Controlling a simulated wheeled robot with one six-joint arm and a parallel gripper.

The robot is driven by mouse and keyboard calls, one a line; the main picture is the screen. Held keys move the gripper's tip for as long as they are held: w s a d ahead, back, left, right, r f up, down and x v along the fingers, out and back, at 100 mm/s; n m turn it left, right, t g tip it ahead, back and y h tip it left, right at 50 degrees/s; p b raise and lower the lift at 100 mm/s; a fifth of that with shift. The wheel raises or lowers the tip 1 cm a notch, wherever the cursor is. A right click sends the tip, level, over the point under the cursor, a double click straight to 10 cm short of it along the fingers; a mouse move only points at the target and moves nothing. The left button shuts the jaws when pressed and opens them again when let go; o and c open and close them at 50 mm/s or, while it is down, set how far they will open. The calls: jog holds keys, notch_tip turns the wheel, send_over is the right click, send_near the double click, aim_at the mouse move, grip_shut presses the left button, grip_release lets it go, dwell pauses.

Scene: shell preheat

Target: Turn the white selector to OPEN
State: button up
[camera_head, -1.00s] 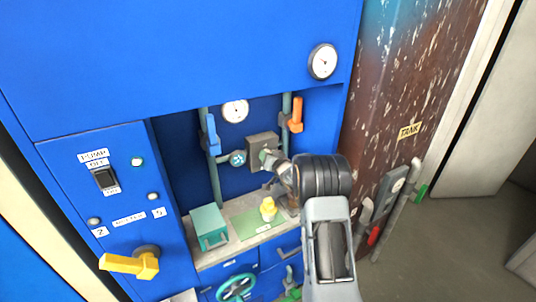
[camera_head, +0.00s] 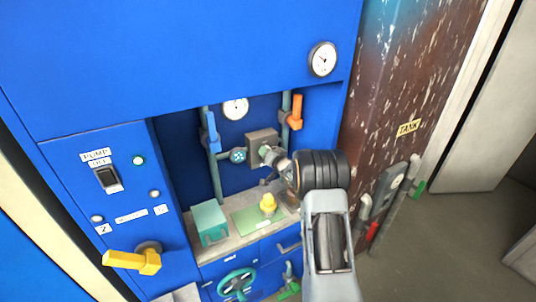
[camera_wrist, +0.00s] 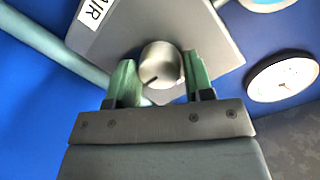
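The selector is a pale, rounded knob (camera_wrist: 160,66) with a dark line on its face, on a grey box. That box (camera_head: 262,138) stands at the back of the blue cabinet's recess in the head view. My gripper (camera_wrist: 160,78) has its two green fingers on either side of the knob in the wrist view. The fingers lie very close to the knob's sides; I cannot tell whether they press on it. In the head view my gripper (camera_head: 271,156) reaches the box from the right and mostly hides the knob. No OPEN mark is readable.
Beside the box are a blue lever (camera_head: 210,131), an orange lever (camera_head: 296,113) and pipes. A yellow handle (camera_head: 133,261) sticks out at the lower left.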

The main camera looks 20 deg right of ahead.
jog(key=o, duration=0.4)
jog(key=shift+c, duration=0.2)
jog(key=s+d+r+b, duration=0.1)
jog(key=s, duration=1.2)
jog(key=shift+s+d+r+b, duration=0.3)
jog(key=shift+s+b, duration=0.05)
jog(key=s+d+f+g+h, duration=0.3)
jog(key=d+f+g+h, duration=0.15)
jog(key=f, duration=0.25)
jog(key=s+a+n+g, duration=0.1)
jog(key=s+a+g, duration=0.1)
jog(key=s+g, duration=0.4)
jog(key=s+a+r+n+g+y, duration=0.1)
jog(key=s+a+r+n, duration=0.1)
jog(key=s+a+r, duration=0.3)
jog(key=s+a+r+n+g+y, duration=0.1)
jog(key=s+a+r, duration=0.4)
jog(key=s+a, duration=0.7)
jog(key=shift+s+a+r+n+y+p, duration=0.25)
jog(key=shift+a+r+n+y+p, duration=0.15)
jog(key=shift+a+n, duration=0.5)
